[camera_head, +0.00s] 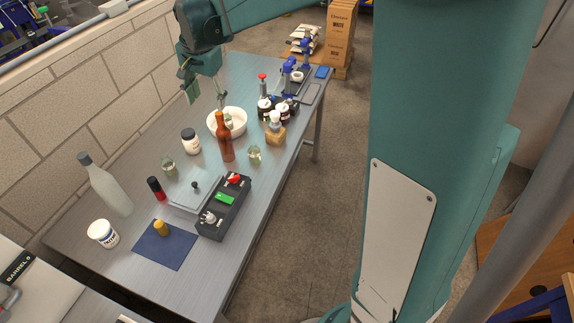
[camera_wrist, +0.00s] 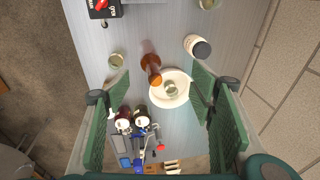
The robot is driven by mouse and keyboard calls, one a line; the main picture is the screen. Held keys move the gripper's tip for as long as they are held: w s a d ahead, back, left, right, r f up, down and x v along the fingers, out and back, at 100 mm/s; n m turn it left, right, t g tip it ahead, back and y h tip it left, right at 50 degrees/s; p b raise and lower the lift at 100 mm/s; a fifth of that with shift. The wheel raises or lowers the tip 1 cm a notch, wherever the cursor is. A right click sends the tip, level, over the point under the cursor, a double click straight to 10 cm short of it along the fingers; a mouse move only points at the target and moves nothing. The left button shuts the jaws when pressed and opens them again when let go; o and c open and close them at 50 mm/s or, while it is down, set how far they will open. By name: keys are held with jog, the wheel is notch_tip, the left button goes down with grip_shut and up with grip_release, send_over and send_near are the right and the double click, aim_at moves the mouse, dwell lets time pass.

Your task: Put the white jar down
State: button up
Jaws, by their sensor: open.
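A white jar with a dark lid (camera_head: 190,145) stands on the grey table near the wall, left of the white bowl. In the wrist view the jar (camera_wrist: 194,45) is above the bowl, apart from my fingers. A second white container, a tub with a dark label (camera_head: 103,236), stands at the table's near left; I cannot tell which of the two is meant. My gripper (camera_head: 206,97) hangs above the table behind the bowl. In the wrist view its green finger pads (camera_wrist: 160,88) are wide apart, and nothing is held between them.
The white bowl (camera_head: 240,128) has a small glass in it, with a brown bottle (camera_head: 223,146) close in front. Dark jars (camera_head: 284,116) stand to its right. A control box (camera_head: 224,208), a frosted bottle (camera_head: 108,187) and a blue mat (camera_head: 170,251) are nearer.

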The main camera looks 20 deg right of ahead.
jog(key=s+d+r+n+t, duration=0.1)
jog(key=s+d+r+n, duration=0.2)
jog(key=s, duration=0.7)
jog(key=s+d+r+n+t, duration=0.1)
jog(key=s+d+r+n, duration=0.2)
jog(key=s, duration=0.7)
jog(key=s+d+f+n+t, duration=0.1)
jog(key=s+d+f, duration=0.1)
jog(key=s, duration=0.6)
jog(key=s+d+f+n+t, duration=0.1)
jog(key=s+d+f+n, duration=0.1)
jog(key=s, duration=0.7)
jog(key=shift+s+d+f+t, duration=0.2)
jog(key=shift+d+f+t, duration=0.25)
jog(key=shift+f, duration=0.35)
